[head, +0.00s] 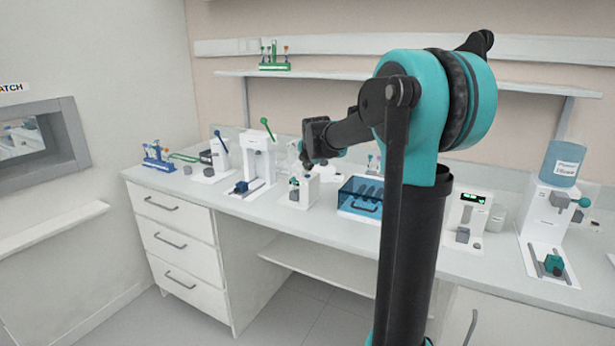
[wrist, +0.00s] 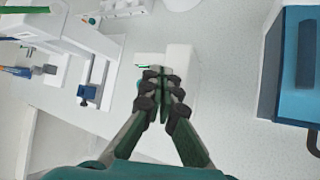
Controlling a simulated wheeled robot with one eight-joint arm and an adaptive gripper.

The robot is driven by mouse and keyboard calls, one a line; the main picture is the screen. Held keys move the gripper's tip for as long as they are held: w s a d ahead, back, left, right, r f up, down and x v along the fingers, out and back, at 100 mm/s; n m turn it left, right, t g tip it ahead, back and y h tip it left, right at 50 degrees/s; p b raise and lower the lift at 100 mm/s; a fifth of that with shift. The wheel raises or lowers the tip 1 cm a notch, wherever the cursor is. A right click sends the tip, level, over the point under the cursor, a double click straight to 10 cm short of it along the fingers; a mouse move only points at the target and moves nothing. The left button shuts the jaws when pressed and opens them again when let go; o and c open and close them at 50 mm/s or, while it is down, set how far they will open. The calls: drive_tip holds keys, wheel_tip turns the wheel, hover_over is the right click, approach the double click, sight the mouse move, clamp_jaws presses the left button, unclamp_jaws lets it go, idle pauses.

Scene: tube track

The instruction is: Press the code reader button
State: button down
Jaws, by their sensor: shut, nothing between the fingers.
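A small white device (head: 309,185) stands on the bench below my gripper, between a taller white machine and a blue box. I take it for the code reader, but no label is readable. In the wrist view the same white device (wrist: 182,62) lies behind my fingertips, with a thin green strip (wrist: 143,67) on its left part. My gripper (wrist: 160,75) is shut and empty, its dark fingertips together over the device. In the head view my gripper (head: 305,163) is just above the device; whether it touches cannot be told. No button is clearly seen; the fingers hide part of the device.
The blue lidded box (head: 362,195) stands close on the right. A taller white machine (head: 256,155) with a green lever stands on the left. Farther right are a device with a green display (head: 470,205) and a dispenser with a blue bottle (head: 563,165).

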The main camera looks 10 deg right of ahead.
sight(308, 176)
drive_tip(key=shift+f, duration=0.2)
drive_tip(key=shift+f, duration=0.2)
drive_tip(key=shift+f, duration=0.45)
idle(0.7)
drive_tip(key=shift+r, duration=0.85)
drive_tip(key=shift+r, duration=2.55)
